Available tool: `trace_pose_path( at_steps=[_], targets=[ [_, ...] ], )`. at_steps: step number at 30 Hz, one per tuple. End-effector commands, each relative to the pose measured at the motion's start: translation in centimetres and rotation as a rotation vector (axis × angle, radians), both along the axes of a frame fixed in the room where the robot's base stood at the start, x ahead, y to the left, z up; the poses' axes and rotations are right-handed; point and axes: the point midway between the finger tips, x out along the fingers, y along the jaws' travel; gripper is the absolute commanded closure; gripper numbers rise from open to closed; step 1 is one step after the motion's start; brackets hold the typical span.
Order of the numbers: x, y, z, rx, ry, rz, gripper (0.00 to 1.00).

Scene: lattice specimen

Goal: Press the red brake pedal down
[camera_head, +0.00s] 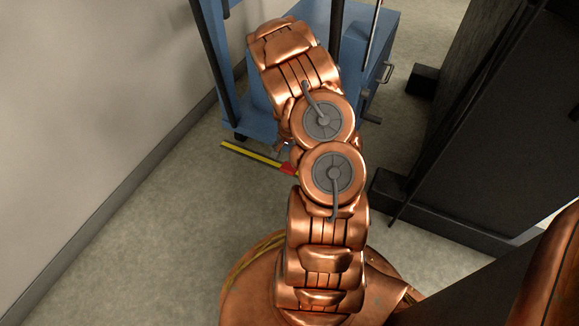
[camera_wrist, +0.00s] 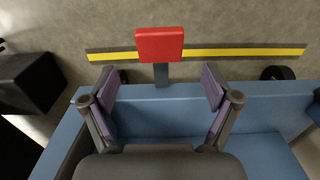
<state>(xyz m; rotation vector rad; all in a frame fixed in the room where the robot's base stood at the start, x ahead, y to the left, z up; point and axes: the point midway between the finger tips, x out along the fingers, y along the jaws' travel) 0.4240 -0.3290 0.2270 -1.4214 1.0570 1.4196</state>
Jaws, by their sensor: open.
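The red brake pedal (camera_wrist: 160,44) is a flat red block on a short dark stem that sticks out from the edge of a blue cart (camera_wrist: 160,105). In the head view, only a small red part of the pedal (camera_head: 288,168) shows beside my arm. My gripper (camera_wrist: 160,82) is open and empty in the wrist view. Its two fingers are spread over the cart's edge. The pedal appears just past the fingertips, centred between them. I see no contact with it. In the head view, my arm hides the gripper.
A yellow-and-black strip (camera_wrist: 235,52) runs behind the pedal in the wrist view. The blue cart (camera_head: 350,60) has dark uprights and a drawer handle. A wall (camera_head: 100,90) stands at left and a large dark cabinet (camera_head: 490,130) at right. Floor is clear at lower left.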

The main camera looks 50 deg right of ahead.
Motion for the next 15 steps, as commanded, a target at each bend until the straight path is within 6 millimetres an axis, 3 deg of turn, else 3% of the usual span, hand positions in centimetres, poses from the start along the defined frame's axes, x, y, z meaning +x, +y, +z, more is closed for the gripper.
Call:
trace_pose_path(
  at_steps=[7, 15],
  targets=[
    [-0.1, 0.0, -4.0, 0.002, 0.002, 0.000, 0.12],
    [-0.1, 0.1, -5.4, 0.002, 0.002, 0.001, 0.12]
  ],
)
